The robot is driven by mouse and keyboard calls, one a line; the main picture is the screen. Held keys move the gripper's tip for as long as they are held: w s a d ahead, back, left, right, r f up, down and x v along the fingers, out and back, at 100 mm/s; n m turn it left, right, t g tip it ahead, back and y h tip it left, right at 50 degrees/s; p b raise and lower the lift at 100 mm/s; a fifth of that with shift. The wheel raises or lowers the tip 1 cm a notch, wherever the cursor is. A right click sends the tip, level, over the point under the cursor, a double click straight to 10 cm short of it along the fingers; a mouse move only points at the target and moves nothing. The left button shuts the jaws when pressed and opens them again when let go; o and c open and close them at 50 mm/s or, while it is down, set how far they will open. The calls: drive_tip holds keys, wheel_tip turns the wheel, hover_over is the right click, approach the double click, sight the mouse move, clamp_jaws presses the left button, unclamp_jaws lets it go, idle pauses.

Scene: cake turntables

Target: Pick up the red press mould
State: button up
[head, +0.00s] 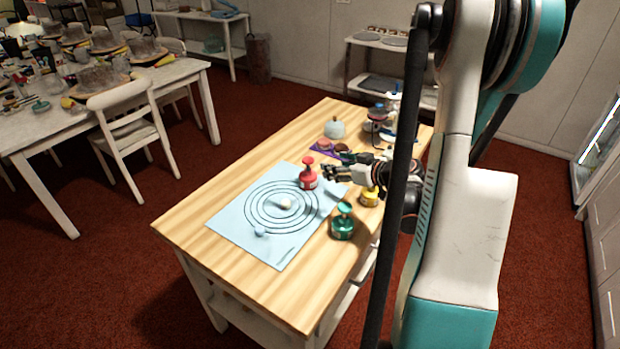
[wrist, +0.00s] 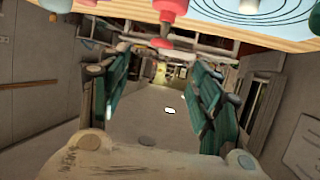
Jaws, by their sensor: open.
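The red press mould (head: 307,179) stands upright on the right edge of a light-blue sheet with dark rings (head: 232,222). My gripper (head: 328,172) is just to its right in the head view, with its fingers pointing towards it. In the wrist view my gripper (wrist: 160,72) has its two fingers wide apart with nothing between them. A red and pink shape, which looks like the mould (wrist: 171,8), shows at the top of that view, beyond the fingertips. I cannot tell whether a finger touches the mould.
A green press mould (head: 343,222) and a yellow one (head: 370,197) stand near my arm. A purple mat (head: 318,151) with small round pieces and a pale teal pot (head: 334,129) lie behind. The table's left front is clear.

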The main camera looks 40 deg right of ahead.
sight(312, 161)
drive_tip(key=b+x, duration=0.1)
drive_tip(key=x, duration=0.6)
drive_tip(key=shift+w+b, duration=0.15)
drive_tip(key=shift+b, duration=0.15)
drive_tip(key=b+x, duration=0.2)
drive_tip(key=x, duration=0.3)
drive_tip(key=shift+w+a+f, duration=0.1)
drive_tip(key=shift+a, duration=0.05)
clamp_jaws()
